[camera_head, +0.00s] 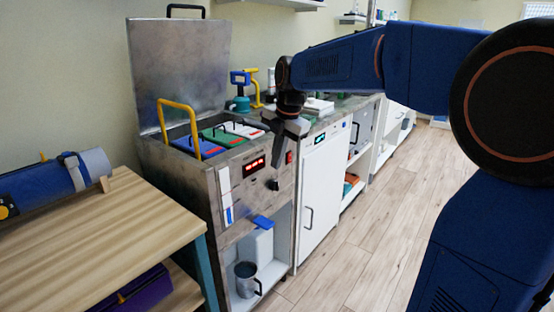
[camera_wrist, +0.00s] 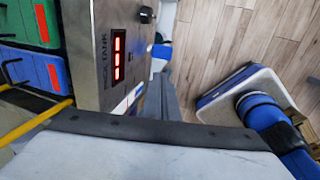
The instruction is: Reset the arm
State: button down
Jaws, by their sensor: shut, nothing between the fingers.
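My arm (camera_head: 345,60) reaches from the right across the top of the picture in the head view, blue with dark joints. My gripper (camera_head: 277,150) hangs at its end, in front of the steel tank unit (camera_head: 180,185) near its right front corner. Its fingers are shut with nothing between them. In the wrist view the closed grey fingers (camera_wrist: 160,97) show beside the tank's control panel (camera_wrist: 110,45). Whether the gripper touches the panel cannot be told.
The tank's lid (camera_head: 180,70) stands open, with a yellow handle (camera_head: 163,118) and coloured packs (camera_head: 222,135) inside. A metal jug (camera_head: 246,279) stands on the lower shelf. A wooden table (camera_head: 95,235) is at left. The floor (camera_head: 345,245) at right is clear.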

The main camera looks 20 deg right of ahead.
jog(key=s+d+f+m+t, duration=0.1)
jog(key=s+f+m, duration=0.3)
jog(key=s+m, duration=0.4)
jog(key=s+d+f+m+h, duration=0.1)
jog(key=s+d+f+m, duration=0.3)
jog(key=s+m, duration=0.4)
jog(key=s+d+f+m+t, duration=0.1)
jog(key=s+d+f+m, duration=0.2)
jog(key=s+m, duration=0.6)
jog(key=s, duration=0.7)
jog(key=shift+s+f+t+h, duration=0.2)
jog(key=shift+f+t+h, duration=0.1)
jog(key=shift+f, duration=0.1)
jog(key=shift+d, duration=0.1)
